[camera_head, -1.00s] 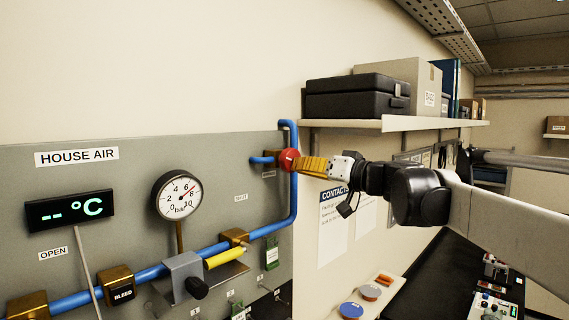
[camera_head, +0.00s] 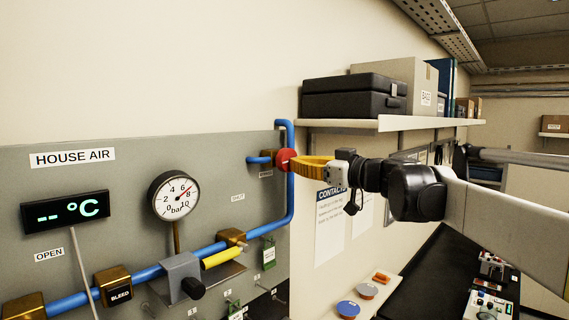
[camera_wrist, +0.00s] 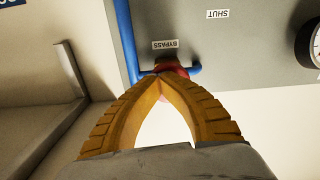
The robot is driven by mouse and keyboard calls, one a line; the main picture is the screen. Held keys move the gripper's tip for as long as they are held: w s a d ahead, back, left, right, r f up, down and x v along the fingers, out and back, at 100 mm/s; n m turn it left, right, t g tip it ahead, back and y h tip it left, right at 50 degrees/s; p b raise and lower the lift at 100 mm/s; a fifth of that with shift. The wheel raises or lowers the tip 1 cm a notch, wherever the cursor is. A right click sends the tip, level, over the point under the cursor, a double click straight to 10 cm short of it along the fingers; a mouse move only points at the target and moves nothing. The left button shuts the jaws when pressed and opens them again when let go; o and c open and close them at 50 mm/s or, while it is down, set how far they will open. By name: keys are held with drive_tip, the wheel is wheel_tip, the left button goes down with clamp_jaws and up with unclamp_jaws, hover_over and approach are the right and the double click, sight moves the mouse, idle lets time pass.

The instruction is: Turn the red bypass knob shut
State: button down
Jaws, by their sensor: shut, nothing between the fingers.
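The red bypass knob (camera_head: 284,160) sits on a brass valve at the upper right of the grey panel, where blue pipe joins it. It also shows in the wrist view (camera_wrist: 172,68), mostly hidden behind my fingertips, below the BYPASS label (camera_wrist: 165,44). My gripper (camera_head: 297,162) reaches in from the right, its orange fingers at the knob's front face. In the wrist view the fingertips (camera_wrist: 160,82) meet in front of the knob with nothing between them. I cannot tell whether they touch the knob.
A SHUT label (camera_head: 238,198) is left of the blue pipe, and an OPEN label (camera_head: 49,255) is at far left. A pressure gauge (camera_head: 175,196) and a digital display (camera_head: 66,211) are on the panel. A shelf (camera_head: 390,124) with black cases stands above my arm.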

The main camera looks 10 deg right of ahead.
drive_tip(key=n, duration=0.4)
drive_tip(key=shift+d+r+n, duration=0.1)
drive_tip(key=shift+r+n, duration=0.15)
drive_tip(key=shift+n, duration=0.15)
drive_tip(key=n, duration=0.4)
drive_tip(key=shift+r+n+p, duration=0.35)
drive_tip(key=shift+n+p, duration=0.05)
drive_tip(key=n, duration=0.4)
drive_tip(key=shift+r+n, duration=0.25)
drive_tip(key=shift+n, duration=0.15)
